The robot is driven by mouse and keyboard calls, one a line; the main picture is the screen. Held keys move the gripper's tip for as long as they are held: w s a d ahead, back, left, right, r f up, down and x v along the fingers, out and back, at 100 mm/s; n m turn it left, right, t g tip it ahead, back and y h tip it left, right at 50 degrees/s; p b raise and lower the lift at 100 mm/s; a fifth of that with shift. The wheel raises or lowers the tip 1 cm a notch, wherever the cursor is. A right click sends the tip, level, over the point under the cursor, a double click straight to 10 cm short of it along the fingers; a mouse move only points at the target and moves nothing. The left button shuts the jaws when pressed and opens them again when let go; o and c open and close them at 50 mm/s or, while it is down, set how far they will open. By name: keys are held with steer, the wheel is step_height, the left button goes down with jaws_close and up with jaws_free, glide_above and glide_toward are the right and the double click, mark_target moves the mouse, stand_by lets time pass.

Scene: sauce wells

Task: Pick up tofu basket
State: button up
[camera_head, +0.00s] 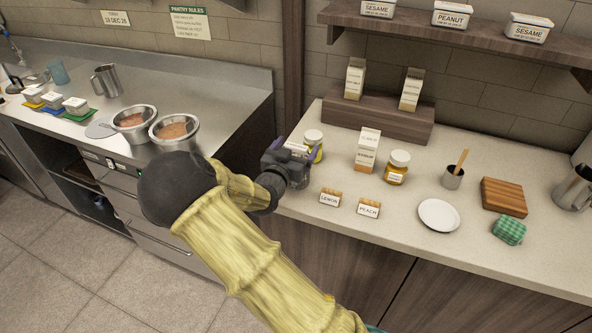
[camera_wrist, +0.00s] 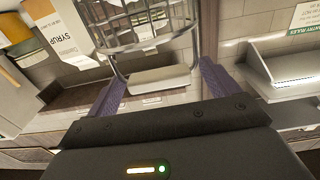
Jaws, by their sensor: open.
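A wire basket (camera_wrist: 152,42) of thin metal bars shows at the top of the wrist view, in front of my fingers. In the head view my gripper (camera_head: 291,152) is over the left end of the pale counter and hides most of what is there.
A jar (camera_head: 313,140) stands just right of my gripper. A carton (camera_head: 367,152), another jar (camera_head: 397,165) and two small signs are further right. A wooden riser (camera_head: 380,122) with two cartons is behind.

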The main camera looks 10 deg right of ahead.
steer(key=shift+x, duration=1.2)
steer(key=c, duration=1.6)
steer(key=shift+r, duration=0.1)
step_height(320, 180, up, 10)
steer(key=shift+f, duration=0.1)
